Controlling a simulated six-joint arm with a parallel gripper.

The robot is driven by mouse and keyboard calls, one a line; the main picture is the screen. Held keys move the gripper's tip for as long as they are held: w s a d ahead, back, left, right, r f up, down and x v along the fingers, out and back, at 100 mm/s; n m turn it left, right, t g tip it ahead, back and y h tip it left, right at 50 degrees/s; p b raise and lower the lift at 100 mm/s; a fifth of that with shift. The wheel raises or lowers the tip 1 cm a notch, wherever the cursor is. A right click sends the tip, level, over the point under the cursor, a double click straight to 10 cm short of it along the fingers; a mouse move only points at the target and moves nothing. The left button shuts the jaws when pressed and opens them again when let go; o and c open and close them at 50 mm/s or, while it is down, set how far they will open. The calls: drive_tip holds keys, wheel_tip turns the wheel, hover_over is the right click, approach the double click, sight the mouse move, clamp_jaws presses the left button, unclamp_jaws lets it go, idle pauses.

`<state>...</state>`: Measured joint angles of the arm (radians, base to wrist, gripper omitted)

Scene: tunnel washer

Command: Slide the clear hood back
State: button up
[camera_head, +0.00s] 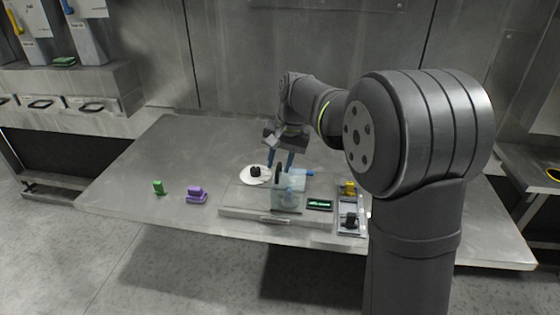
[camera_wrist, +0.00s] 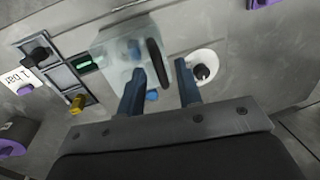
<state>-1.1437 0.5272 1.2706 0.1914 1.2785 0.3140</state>
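The clear hood (camera_head: 286,203) is a see-through box on the low metal plate at the table's front middle, with a bluish item visible through it. A dark upright handle (camera_head: 278,173) stands at its far side. In the wrist view the hood (camera_wrist: 112,48) is left of centre, with the black handle (camera_wrist: 155,58) along its right side. My gripper (camera_head: 280,161) is open and points down just above the handle. In the wrist view, the handle's lower end shows between the blue fingers (camera_wrist: 159,69). I cannot tell whether either finger touches it.
A white disc (camera_head: 247,180) with a black knob is left of the handle. A green-lit display (camera_head: 320,205) and a panel with yellow (camera_head: 348,188) and black (camera_head: 350,221) knobs are right. Purple (camera_head: 196,196) and green (camera_head: 159,188) blocks lie left. The table's far left is clear.

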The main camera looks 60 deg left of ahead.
clamp_jaws()
drive_tip(key=s+a, duration=0.9)
drive_tip(key=a, duration=0.1)
drive_tip(key=shift+s, duration=0.4)
drive_tip(key=shift+r, duration=0.15)
drive_tip(key=shift+o, duration=0.4)
unclamp_jaws()
drive_tip(key=shift+s, duration=0.1)
drive_tip(key=shift+d, duration=0.1)
